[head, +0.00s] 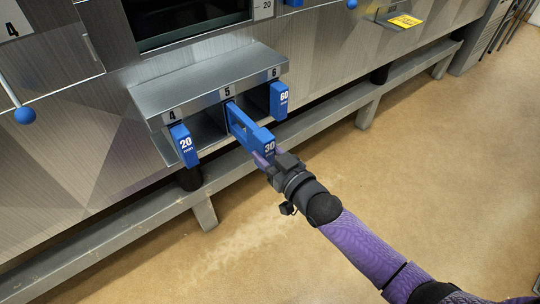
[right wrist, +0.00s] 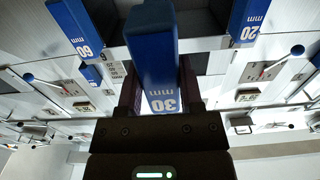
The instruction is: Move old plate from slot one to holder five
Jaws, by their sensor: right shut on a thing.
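The blue plate marked 30 mm (head: 243,125) is at the slot labelled 5 (head: 228,91) of the steel holder (head: 205,87). Its far end is inside the slot and its near end sticks out toward me. My right gripper (head: 271,160) is shut on that near end. In the right wrist view the plate (right wrist: 158,55) sits between the fingers of the gripper (right wrist: 160,98), its 30 mm marking facing the camera. How deep the plate sits is hidden. Slot one is not in view. My left gripper is not in view.
A blue 20 mm plate (head: 184,145) stands in slot 4, left of the held plate. A blue 60 mm plate (head: 279,101) stands in slot 6, close on the right. A steel rail (head: 330,110) runs below the holder. The floor in front is clear.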

